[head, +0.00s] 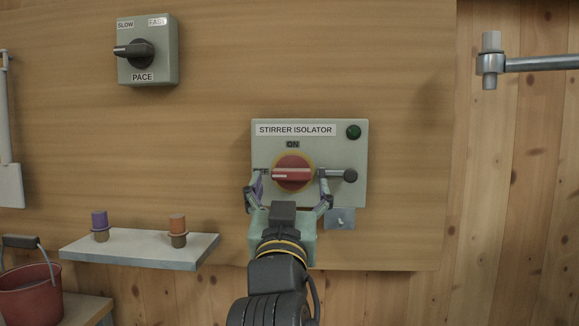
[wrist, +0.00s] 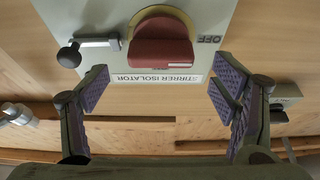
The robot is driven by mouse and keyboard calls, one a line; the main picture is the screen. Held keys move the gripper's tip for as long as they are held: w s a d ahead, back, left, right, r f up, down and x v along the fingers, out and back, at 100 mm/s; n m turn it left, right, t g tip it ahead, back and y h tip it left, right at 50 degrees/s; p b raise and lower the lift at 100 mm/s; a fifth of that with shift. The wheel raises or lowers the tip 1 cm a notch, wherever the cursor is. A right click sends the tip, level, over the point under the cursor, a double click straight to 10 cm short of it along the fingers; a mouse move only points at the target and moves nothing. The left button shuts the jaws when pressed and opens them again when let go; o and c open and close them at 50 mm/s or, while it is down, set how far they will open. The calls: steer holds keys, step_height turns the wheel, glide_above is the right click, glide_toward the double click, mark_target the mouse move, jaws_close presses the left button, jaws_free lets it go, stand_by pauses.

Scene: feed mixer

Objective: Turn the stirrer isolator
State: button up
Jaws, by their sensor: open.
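The stirrer isolator is a grey-green box (head: 345,190) on the wooden panel. Its red rotary handle (head: 293,168) sits on a yellow ring, with the grip bar level and its white line towards the left. The "ON" label is above it; in the upside-down wrist view, "OFF" shows beside the red handle (wrist: 162,45). My gripper (head: 291,179) is open, with one finger on each side of the handle in the head view. In the wrist view, my gripper (wrist: 161,88) shows its purple pads apart with nothing between them; contact with the handle is not visible.
A black-knobbed rod (head: 350,175) sticks out right of the handle, close to my right finger. A green lamp (head: 353,132) is at the box's top right. A PACE switch (head: 148,65) is upper left. A shelf (head: 140,260) with two plugs and a red bucket (head: 30,293) are lower left.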

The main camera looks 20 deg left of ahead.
mark_target(291, 176)
steer(key=shift+p+x, duration=0.4)
steer(key=shift+x, duration=1.45)
steer(key=shift+c, duration=0.5)
steer(key=c, duration=1.1)
steer(key=shift+o, duration=0.2)
